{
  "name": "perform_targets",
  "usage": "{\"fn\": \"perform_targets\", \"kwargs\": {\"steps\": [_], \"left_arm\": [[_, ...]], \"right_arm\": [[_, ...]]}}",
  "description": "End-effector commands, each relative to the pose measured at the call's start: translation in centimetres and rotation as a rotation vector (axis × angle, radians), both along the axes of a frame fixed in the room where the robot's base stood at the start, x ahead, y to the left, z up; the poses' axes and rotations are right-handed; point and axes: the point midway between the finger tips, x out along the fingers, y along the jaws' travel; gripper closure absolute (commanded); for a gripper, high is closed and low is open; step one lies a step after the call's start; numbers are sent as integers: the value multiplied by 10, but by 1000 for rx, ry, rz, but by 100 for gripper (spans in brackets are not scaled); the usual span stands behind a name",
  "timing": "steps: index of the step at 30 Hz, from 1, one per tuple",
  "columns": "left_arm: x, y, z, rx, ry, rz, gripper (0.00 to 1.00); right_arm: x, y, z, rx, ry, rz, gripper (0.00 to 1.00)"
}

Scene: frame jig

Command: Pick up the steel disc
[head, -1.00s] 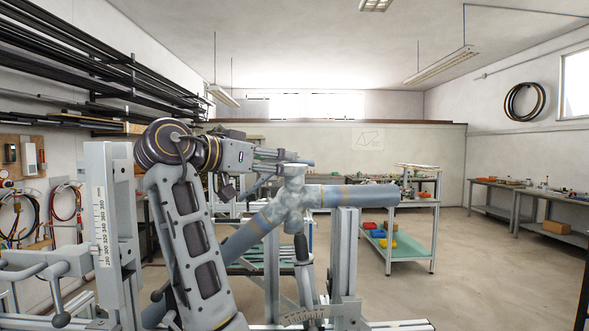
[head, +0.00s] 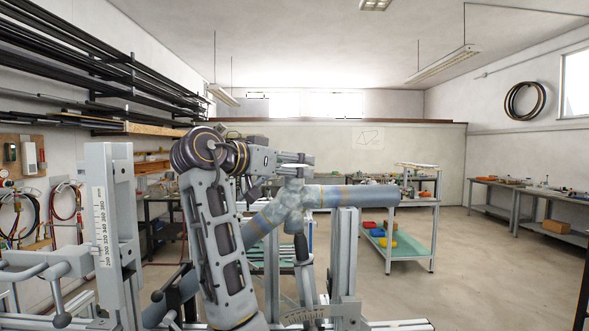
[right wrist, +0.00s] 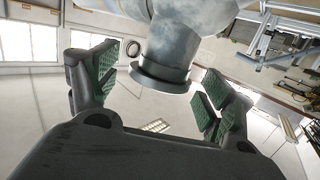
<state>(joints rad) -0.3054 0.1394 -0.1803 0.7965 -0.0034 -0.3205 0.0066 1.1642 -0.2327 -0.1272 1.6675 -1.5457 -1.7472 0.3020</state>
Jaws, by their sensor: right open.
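The steel disc (right wrist: 160,78) shows in the right wrist view as a round grey flange at the end of a short mottled metal tube. In the head view the disc (head: 294,167) is a small pale rim on top of the grey frame joint, partly hidden by the gripper. My right gripper (right wrist: 160,86) is open, with its green-padded fingers on either side of the disc and visible gaps to both. In the head view my right gripper (head: 292,160) is at the top of the joint. My left gripper is not in view.
Grey frame tubes (head: 355,196) meet at the joint and run right and down-left. A jig post with a scale (head: 110,225) stands at left, and an upright (head: 346,255) stands under the tube. A cart (head: 410,252) with coloured bins stands behind; floor to the right is clear.

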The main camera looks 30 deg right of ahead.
Motion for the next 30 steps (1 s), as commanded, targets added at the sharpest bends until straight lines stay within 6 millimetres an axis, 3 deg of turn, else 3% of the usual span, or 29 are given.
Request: {"fn": "perform_targets", "kwargs": {"steps": [10, 23, 30], "left_arm": [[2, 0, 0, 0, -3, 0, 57], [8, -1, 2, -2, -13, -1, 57], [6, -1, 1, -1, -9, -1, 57]], "right_arm": [[0, 0, 0, 0, 0, 0, 18], [0, 0, 0, 0, 0, 0, 74], [0, 0, 1, -1, -1, 0, 76]]}}
